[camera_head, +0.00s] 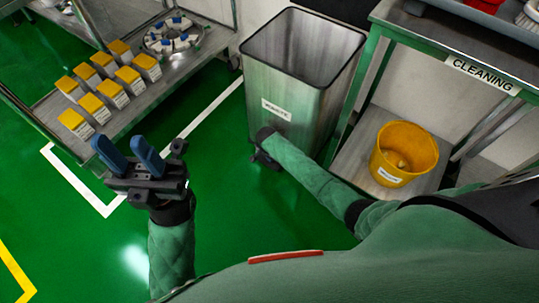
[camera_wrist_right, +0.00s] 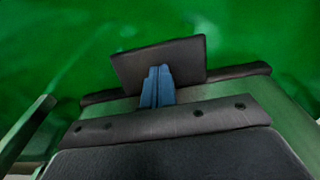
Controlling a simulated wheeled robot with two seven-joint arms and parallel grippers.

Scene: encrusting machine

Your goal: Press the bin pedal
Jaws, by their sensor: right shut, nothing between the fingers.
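The steel waste bin (camera_head: 262,92) stands upright at the top centre of the head view, with its top open and empty-looking. My right arm reaches to the foot of its front, and the right gripper (camera_head: 264,160) is mostly hidden there by the wrist. In the right wrist view the right gripper's blue fingers (camera_wrist_right: 158,72) are shut together and empty. Their tips overlap a dark flat plate, seemingly the bin pedal (camera_wrist_right: 190,57); I cannot tell whether they touch it. My left gripper (camera_head: 120,142) is open and empty above the floor at left.
A steel cart (camera_head: 150,100) with several yellow-topped boxes stands at the upper left. The cleaning rack (camera_head: 440,48) stands close to the bin's right, with a yellow bucket (camera_head: 385,172) on its lower shelf. The green floor (camera_head: 225,210) between my arms is clear.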

